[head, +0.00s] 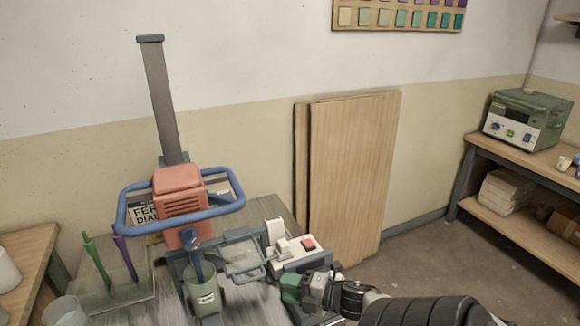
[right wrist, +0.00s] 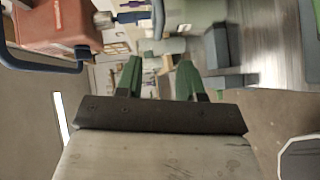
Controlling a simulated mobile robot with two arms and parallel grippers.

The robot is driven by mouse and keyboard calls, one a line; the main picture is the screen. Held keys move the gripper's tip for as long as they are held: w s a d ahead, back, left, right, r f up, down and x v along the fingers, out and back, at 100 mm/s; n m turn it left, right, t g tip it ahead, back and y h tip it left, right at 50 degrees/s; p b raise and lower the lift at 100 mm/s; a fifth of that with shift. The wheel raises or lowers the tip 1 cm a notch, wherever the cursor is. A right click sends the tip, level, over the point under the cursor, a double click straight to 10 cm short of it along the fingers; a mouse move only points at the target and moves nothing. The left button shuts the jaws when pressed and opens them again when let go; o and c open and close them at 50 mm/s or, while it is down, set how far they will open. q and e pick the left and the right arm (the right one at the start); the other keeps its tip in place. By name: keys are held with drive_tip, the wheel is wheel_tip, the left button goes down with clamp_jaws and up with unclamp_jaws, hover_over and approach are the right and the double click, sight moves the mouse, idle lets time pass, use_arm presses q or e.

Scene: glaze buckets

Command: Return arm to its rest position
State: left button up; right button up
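My right arm (head: 425,310) reaches in from the bottom right of the head view. Its gripper (head: 290,288) is low over the front of the mixer table, right of the green bucket (head: 204,302) and apart from it. In the right wrist view the two green fingers of this gripper (right wrist: 158,78) stand apart, with nothing seen held between them. The mixer's orange motor head (head: 180,205) with its blue ring handle stands above the bucket; the motor head also shows at the upper left of the wrist view (right wrist: 60,22). My left gripper is not in view.
A control box with a red button (head: 308,243) sits just behind my right gripper. Wooden boards (head: 350,180) lean on the wall. A bench (head: 510,165) with a green machine (head: 525,118) stands at right. The floor (head: 440,265) between is clear. Stirrers (head: 92,258) stand at left.

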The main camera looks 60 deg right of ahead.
idle(0.5)
drive_tip(key=s+a+f+m+g+h, duration=0.25)
drive_tip(key=a+m+g+h, duration=0.35)
drive_tip(key=a+m, duration=0.7)
drive_tip(key=s+a+r+m+g+y, duration=0.2)
drive_tip(key=s+a+r+m+g, duration=0.15)
drive_tip(key=s+a+g, duration=0.6)
wheel_tip(320, 180, down, 25)
drive_tip(key=a+t, duration=0.2)
drive_tip(key=a, duration=0.1)
drive_tip(key=s+d+f, duration=0.1)
drive_tip(key=s+f, duration=0.7)
drive_tip(key=s+d+f+g, duration=0.1)
drive_tip(key=s+d+f, duration=0.1)
drive_tip(key=s+f, duration=0.6)
drive_tip(key=shift+d+f, duration=0.25)
drive_tip(key=shift+f, duration=0.5)
